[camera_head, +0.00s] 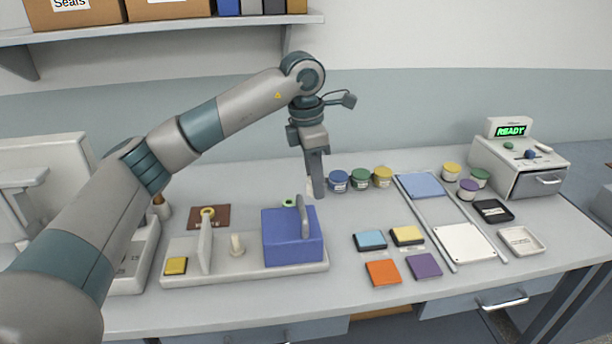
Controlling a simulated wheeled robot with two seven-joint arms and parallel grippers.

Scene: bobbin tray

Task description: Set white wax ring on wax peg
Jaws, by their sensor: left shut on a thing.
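My left gripper (317,188) points down above the table, behind and right of the blue block. It is shut on a small pale thing (309,186), which looks like the white wax ring; the fingers hide most of it. A short cream peg (237,244), likely the wax peg, stands upright on the pale tray (220,277), between an upright divider (205,247) and the blue block (291,238). Nothing shows around this peg. The gripper is apart from it, to its right and farther back. My right gripper is out of view.
A yellow ring (207,212) is at the brown mat (222,218) behind the tray. A small green thing (289,202) shows behind the blue block. Several lidded jars (361,179) stand right of the gripper. Coloured pads (383,272) lie at the front right.

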